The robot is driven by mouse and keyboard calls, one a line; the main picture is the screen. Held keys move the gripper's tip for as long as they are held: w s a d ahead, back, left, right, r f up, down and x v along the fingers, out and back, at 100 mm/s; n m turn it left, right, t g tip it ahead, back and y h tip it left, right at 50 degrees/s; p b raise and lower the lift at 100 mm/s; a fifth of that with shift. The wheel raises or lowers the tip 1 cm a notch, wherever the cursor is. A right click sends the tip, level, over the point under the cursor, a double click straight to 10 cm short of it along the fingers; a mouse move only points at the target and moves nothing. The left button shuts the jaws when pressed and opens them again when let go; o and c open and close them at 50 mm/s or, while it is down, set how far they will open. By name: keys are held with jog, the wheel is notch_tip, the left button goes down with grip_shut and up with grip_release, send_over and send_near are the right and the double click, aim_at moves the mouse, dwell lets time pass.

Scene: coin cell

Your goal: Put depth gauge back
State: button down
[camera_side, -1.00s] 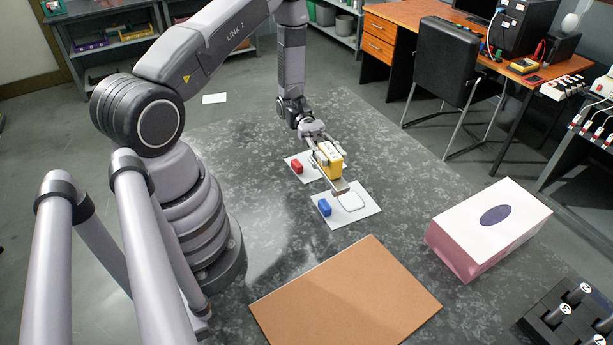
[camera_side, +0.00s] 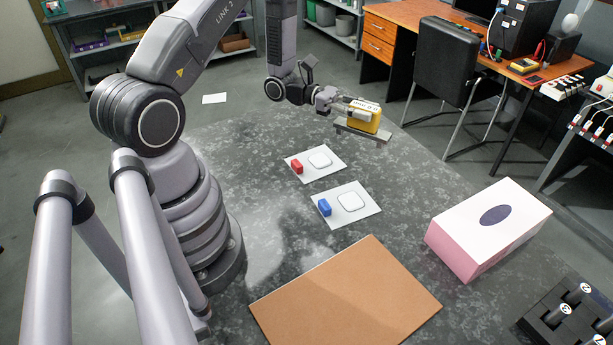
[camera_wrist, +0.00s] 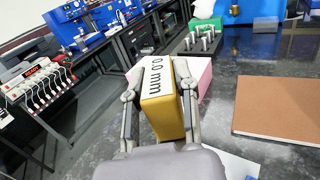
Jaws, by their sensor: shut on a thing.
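The depth gauge (camera_side: 363,117) is a yellow block with a grey bar along its bottom and a white label. My gripper (camera_side: 350,110) is shut on it and holds it in the air above the far part of the table. In the wrist view the gauge (camera_wrist: 162,100) sits between both fingers of my gripper (camera_wrist: 160,95), and its label reads "0.0 mm". The grey bar is mostly hidden there.
Two white cards lie on the table: one has a red block (camera_side: 297,166), the other a blue block (camera_side: 324,207), each beside a rounded white outline. A brown board (camera_side: 345,295), a pink-and-white box (camera_side: 490,225) and a black rack (camera_side: 560,315) stand nearer.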

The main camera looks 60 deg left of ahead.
jog(key=w+r+n+t+y, duration=0.1)
jog(key=w+r+n+t, duration=0.1)
jog(key=w, duration=0.2)
jog(key=s+d+r+m+g+h, duration=0.1)
jog(key=s+d+m+g, duration=0.1)
jog(key=s+m+g, duration=0.65)
jog(key=s+d+r+m+g+h, duration=0.15)
jog(key=s+m+g, duration=0.35)
jog(key=s+g, duration=0.6)
jog(key=s+a+m+g+y, duration=1)
jog(key=s+a+m+y, duration=0.35)
jog(key=y, duration=0.45)
jog(key=shift+w+a+f+m+t+y, duration=2.05)
jog(key=shift+a+f+y, duration=0.55)
jog(key=shift+a+f, duration=0.95)
jog(key=shift+w+a+f+m+t+y, duration=1.8)
jog(key=shift+w+a+f+m+y, duration=0.55)
jog(key=shift+a+f, duration=1.25)
jog(key=shift+w+a+f+m+t+y, duration=1.9)
jog(key=shift+w+a+f+y, duration=0.45)
jog(key=shift+a+f+y, duration=1.1)
jog(key=shift+a+r+h, duration=0.1)
jog(key=shift+a+h, duration=0.25)
jog(key=shift+h, duration=0.2)
